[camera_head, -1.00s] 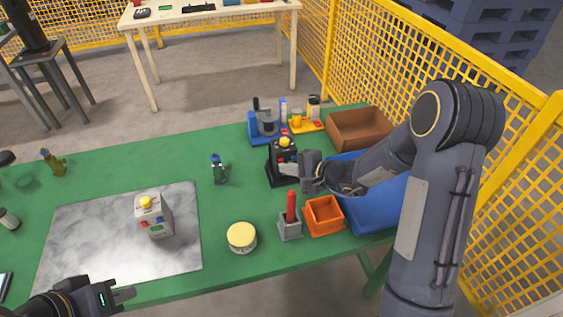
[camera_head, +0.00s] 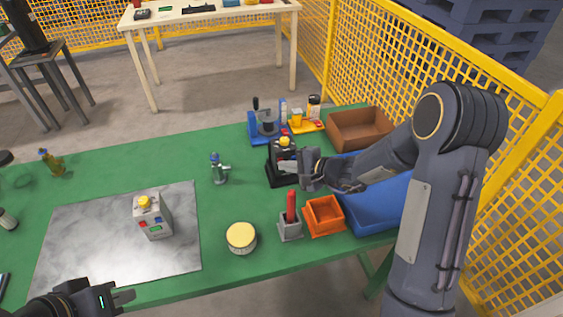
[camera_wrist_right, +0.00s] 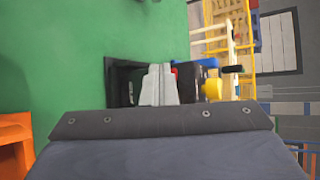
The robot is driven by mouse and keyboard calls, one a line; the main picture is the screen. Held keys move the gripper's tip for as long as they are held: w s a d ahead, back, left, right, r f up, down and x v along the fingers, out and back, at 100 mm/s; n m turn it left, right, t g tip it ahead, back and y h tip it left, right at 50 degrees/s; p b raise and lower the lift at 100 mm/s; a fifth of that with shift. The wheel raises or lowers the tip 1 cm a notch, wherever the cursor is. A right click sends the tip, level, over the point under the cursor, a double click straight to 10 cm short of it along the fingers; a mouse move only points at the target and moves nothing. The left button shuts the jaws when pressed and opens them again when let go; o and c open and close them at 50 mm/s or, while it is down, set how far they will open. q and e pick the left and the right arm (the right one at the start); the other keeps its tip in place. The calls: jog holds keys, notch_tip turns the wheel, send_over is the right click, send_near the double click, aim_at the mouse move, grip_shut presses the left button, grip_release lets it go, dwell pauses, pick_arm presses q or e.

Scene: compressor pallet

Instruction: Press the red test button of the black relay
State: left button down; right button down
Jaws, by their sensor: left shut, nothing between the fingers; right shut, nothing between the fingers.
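The black relay (camera_head: 281,176) stands upright on the green table, with a yellow knob (camera_head: 284,141) on top. My right gripper (camera_head: 287,167) is shut and empty, with its fingers pointing left at the relay's front. In the right wrist view the shut fingertips (camera_wrist_right: 160,72) overlap the relay's dark body (camera_wrist_right: 120,80). A bit of red (camera_wrist_right: 173,70), possibly the test button, shows beside the tips; I cannot tell whether they touch it. The yellow knob (camera_wrist_right: 212,89) is to their right. My left gripper (camera_head: 122,299) is shut and empty at the table's front left.
Around my right arm are a blue bin (camera_head: 375,205), an orange bin (camera_head: 324,215), a grey holder (camera_head: 290,230) with a red handle and a brown box (camera_head: 360,128). A yellow-topped round tin (camera_head: 241,237) is at the front.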

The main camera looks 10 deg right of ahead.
jog(key=shift+s+f+b, duration=0.1)
jog(key=shift+s+b, duration=0.2)
jog(key=shift+b, duration=0.1)
jog(key=shift+s, duration=0.2)
jog(key=shift+s, duration=0.1)
jog(key=s+b, duration=0.2)
jog(key=s, duration=0.2)
jog(key=shift+d+b, duration=0.1)
jog(key=shift+b, duration=0.2)
jog(key=shift+s+b, duration=0.3)
jog(key=shift+s, duration=0.65)
